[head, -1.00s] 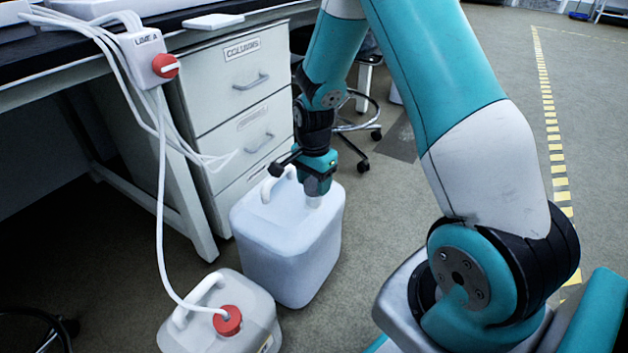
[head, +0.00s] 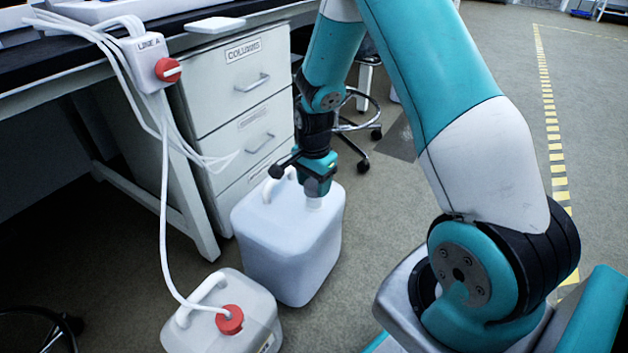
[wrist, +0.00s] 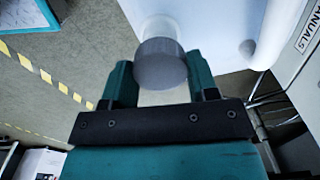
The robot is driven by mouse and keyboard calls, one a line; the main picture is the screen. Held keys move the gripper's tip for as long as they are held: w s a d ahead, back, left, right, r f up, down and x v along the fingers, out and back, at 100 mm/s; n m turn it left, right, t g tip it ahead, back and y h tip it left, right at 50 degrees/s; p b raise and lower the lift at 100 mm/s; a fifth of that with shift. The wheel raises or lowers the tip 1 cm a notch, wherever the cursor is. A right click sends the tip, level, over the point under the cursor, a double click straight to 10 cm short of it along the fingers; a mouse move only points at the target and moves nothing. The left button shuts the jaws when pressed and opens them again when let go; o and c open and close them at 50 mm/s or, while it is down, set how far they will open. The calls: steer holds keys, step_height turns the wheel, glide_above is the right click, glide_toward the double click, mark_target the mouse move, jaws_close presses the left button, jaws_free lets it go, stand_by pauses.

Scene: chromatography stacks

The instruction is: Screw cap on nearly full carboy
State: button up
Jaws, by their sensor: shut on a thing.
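A large white carboy (head: 285,245) stands on the floor in front of the drawers, with its handle at the top left. My gripper (head: 316,190) points down over its neck (head: 314,204). In the wrist view, my gripper (wrist: 160,78) is shut on a grey cap (wrist: 162,64), held between its two teal fingers. The cap lies in line with the pale neck (wrist: 159,27) and appears to meet it; I cannot tell whether the threads engage. The liquid level is not clear.
A smaller carboy (head: 255,310) with a red cap (head: 229,319) and a white tube stands close at the front left. The drawer unit (head: 235,120) and bench (head: 120,60) are behind. A stool (head: 362,125) stands beyond. Open floor lies right of the large carboy.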

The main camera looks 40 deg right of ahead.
steer(key=shift+f, duration=0.15)
steer(key=shift+f+b, duration=0.55)
steer(key=shift+f, duration=0.45)
steer(key=shift+f, duration=0.2)
stand_by(0.3)
steer(key=shift+f, duration=0.4)
